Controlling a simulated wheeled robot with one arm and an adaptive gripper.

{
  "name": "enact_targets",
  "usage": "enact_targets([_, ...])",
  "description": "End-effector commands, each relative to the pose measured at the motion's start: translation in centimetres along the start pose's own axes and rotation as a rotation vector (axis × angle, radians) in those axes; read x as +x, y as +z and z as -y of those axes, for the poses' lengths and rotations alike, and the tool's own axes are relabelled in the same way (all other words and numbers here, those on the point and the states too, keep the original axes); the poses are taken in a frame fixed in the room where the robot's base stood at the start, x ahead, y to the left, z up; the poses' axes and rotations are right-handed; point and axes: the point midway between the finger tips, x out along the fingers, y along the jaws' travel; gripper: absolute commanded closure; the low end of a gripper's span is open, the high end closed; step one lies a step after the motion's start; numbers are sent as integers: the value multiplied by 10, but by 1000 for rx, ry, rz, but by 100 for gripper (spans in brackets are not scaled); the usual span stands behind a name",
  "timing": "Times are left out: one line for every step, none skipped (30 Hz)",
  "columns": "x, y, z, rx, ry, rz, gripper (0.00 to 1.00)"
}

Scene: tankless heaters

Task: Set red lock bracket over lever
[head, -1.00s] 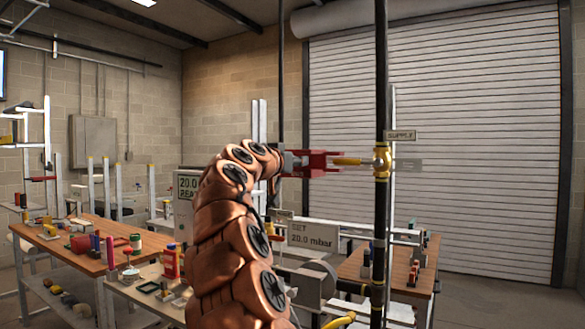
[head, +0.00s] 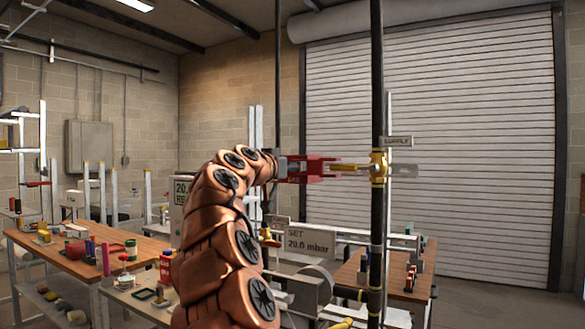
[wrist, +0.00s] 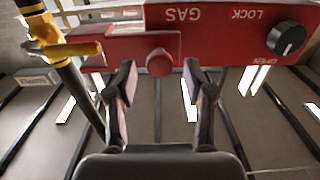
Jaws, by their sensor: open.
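The red lock bracket (wrist: 225,32), marked GAS, LOCK and OPEN with a black dial, spans the top of the wrist view, its lettering upside down. The yellow lever (wrist: 78,49) overlaps the bracket's left end there. In the head view, the bracket (head: 308,169) is beside the lever (head: 350,168), which sticks out left from the brass valve (head: 378,167) on the dark pipe. I cannot tell whether the bracket encloses the lever. My gripper (wrist: 159,83) is open, its fingers either side of the bracket's round red knob (wrist: 159,62). My arm hides part of the head view.
The dark vertical pipe (head: 376,80) with a SUPPLY tag (head: 398,141) stands close to the right. A cluttered workbench (head: 75,262) is at left, and another bench (head: 400,287) is behind the pipe. A SET 20.0 mbar sign (head: 311,240) hangs below the bracket.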

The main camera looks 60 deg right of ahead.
Motion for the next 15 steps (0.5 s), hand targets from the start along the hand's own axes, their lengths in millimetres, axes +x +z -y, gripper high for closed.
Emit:
enact_targets([-6,-1,0,-1,-1,-2,48])
enact_targets([-9,-1,0,-1,-1,-1,48])
enact_targets([-12,0,0,-1,1,1,48])
enact_targets([-14,1,-1,0,2,2,48])
enact_targets([-18,1,-1,-1,2,2,48])
enact_targets([-23,0,-1,0,2,1,48])
enact_targets([-27,0,0,0,1,0,48])
enact_targets([-31,-1,0,0,1,-1,48])
enact_targets([-36,-1,-1,0,1,-1,48])
enact_targets([-39,0,-1,0,2,1,48])
enact_targets([-42,1,-1,0,3,2,48])
enact_targets([-47,1,-1,0,3,3,48])
enact_targets([-51,1,-1,0,2,3,48])
enact_targets([-55,1,-1,1,2,3,48])
enact_targets([-61,0,-1,2,1,1,48])
